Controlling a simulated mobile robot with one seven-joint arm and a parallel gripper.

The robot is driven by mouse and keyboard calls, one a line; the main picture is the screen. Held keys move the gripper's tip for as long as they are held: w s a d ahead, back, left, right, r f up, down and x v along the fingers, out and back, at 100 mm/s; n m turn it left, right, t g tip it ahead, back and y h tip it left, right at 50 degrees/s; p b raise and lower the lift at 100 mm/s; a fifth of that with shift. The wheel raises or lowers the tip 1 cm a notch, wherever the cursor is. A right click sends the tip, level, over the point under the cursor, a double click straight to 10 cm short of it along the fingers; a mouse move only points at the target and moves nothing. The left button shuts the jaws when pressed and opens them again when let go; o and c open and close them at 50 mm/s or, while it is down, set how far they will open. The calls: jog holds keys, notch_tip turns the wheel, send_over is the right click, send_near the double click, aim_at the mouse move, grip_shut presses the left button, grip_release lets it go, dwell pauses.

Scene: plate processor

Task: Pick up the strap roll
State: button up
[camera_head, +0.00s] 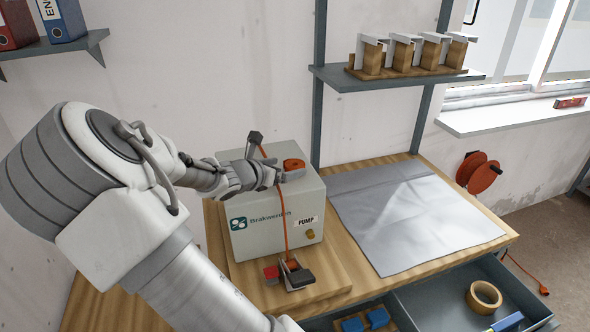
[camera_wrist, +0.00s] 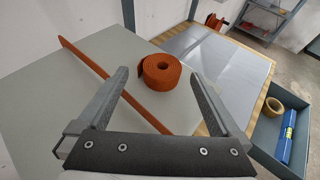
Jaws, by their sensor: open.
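The strap roll (camera_head: 293,165) is a flat orange coil lying on top of the grey "PUMP" box (camera_head: 262,224). In the wrist view the roll (camera_wrist: 162,72) sits ahead, between the lines of my two fingers, on the pale box top (camera_wrist: 105,70). My gripper (camera_head: 298,176) is above the box top, beside the roll. In the wrist view my gripper (camera_wrist: 158,76) is open and empty, its fingers apart on either side of the roll's line. Whether the fingertips overlap the roll's sides is hard to tell.
A taut orange strap (camera_wrist: 92,66) crosses the box beneath my fingers and runs down the front to a clamp (camera_head: 295,275). A grey mat (camera_head: 400,215) lies to the right. The open drawer (camera_head: 430,300) holds a tape roll (camera_head: 471,299). A shelf (camera_head: 385,80) is above.

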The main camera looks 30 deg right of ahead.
aim_at(295, 164)
jog(key=x, duration=0.4)
jog(key=shift+s+d, duration=0.1)
jog(key=shift+d, duration=0.1)
jog(key=c, duration=1.5)
jog(key=shift+o, duration=0.2)
jog(key=shift+r, duration=0.1)
